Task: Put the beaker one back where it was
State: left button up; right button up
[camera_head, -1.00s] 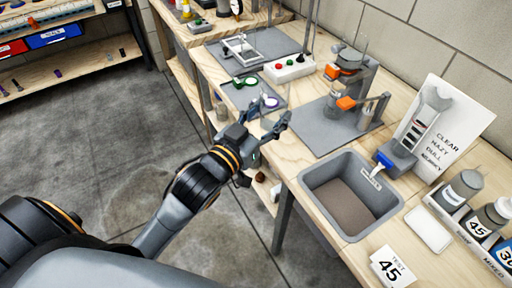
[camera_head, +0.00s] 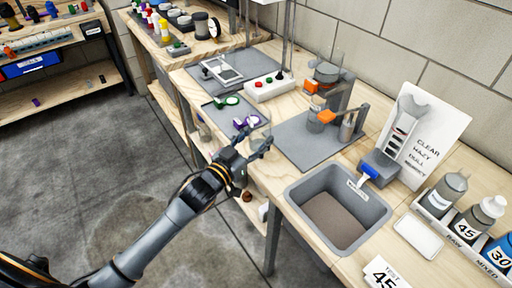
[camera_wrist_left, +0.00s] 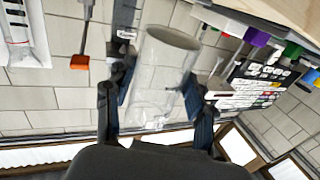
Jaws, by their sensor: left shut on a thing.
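My left gripper (camera_head: 262,145) is shut on a clear glass beaker (camera_wrist_left: 160,75), which shows between its two fingers in the left wrist view. In the head view the beaker is faint and hard to make out near the fingertips, at the front edge of the bench. The gripper is in front of a small grey mat (camera_head: 222,113) with green and purple ring-shaped pieces. My right gripper is not in view.
A grey mat (camera_head: 290,143) carries a stand with orange clamps (camera_head: 327,116) and glassware. A grey sink (camera_head: 381,215) is to its right. A white control box (camera_head: 268,89) with coloured buttons stands behind. Labelled bottles (camera_head: 471,222) stand at the right.

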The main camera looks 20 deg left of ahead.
aim_at(256, 148)
pick_arm(q)
jog(key=shift+w+f, duration=0.25)
notch_tip(256, 148, down, 3)
jog(key=shift+w+a+f, duration=0.1)
jog(key=shift+w+f, duration=0.05)
jog(key=shift+f, duration=0.05)
jog(key=shift+f, duration=0.2)
jog(key=o, duration=1.3)
